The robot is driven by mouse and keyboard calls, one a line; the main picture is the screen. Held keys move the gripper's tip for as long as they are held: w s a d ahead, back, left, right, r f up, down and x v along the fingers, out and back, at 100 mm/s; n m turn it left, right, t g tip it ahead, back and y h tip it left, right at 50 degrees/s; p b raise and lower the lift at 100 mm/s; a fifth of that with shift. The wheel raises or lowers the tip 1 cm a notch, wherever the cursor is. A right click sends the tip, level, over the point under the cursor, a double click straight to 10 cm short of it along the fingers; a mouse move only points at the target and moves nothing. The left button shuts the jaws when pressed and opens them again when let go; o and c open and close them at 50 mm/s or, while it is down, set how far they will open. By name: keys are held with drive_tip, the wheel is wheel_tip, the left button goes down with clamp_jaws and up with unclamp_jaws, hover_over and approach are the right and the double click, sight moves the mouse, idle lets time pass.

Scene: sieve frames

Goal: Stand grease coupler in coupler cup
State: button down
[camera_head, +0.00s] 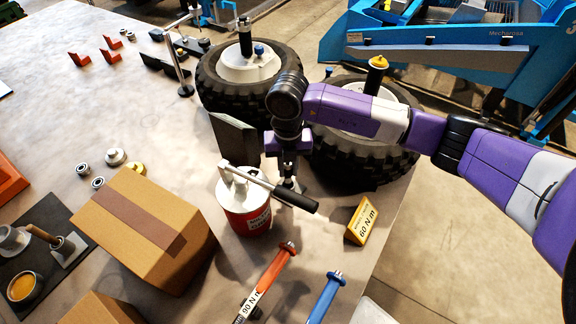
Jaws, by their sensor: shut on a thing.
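My gripper (289,178) points down over the table, just behind the black lever handle of a red-and-white can. It is shut on a small metallic piece, which I take to be the grease coupler; the fingers and the lever hide most of it. I cannot tell whether its lower end touches anything. I cannot make out the coupler cup for certain. A round cup with amber contents (24,288) stands on a dark mat at the lower left, far from my gripper.
The red can (246,214) with its lever stands close left of my gripper. Large tyres (228,92) stand behind it. A yellow torque sign (361,222) is to the right, near the table edge. A cardboard box (150,228) stands left. Orange (268,275) and blue (327,296) tools lie in front.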

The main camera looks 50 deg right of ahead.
sight(288, 164)
drive_tip(key=shift+f+b, duration=1.3)
drive_tip(key=shift+f, duration=0.95)
drive_tip(key=c, duration=1.2)
unclamp_jaws()
drive_tip(key=shift+o, duration=0.2)
wheel_tip(288, 164, up, 8)
drive_tip(key=shift+f+b, duration=0.1)
drive_tip(key=shift+b, duration=0.35)
